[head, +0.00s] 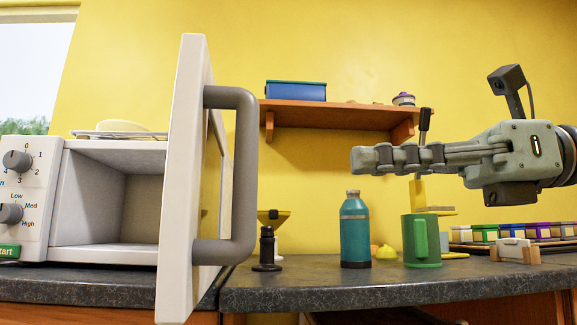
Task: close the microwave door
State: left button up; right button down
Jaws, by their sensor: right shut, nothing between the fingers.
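The microwave (52,200) stands on the counter at the left, with its dials on its left side and its empty cavity (110,205) showing. Its white door (184,190) is wide open and swung toward me, seen nearly edge-on. The grey door handle (246,170) is on the door's right side. My right gripper (362,160) comes in from the right, pointing left, with its fingers shut and empty. It is to the right of the handle in the picture, with a gap between them. My left gripper is not in view.
A teal bottle (355,232), a green mug (421,243) and a black stand (267,250) are on the dark counter (400,290). Coloured containers (510,232) sit at the right. A wooden shelf (340,116) holds a blue box (296,91).

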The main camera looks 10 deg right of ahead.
jog(key=w+a+b, duration=0.1)
jog(key=a, duration=0.7)
jog(key=shift+w+a, duration=0.15)
jog(key=shift+a, duration=0.15)
jog(key=shift+a, duration=0.1)
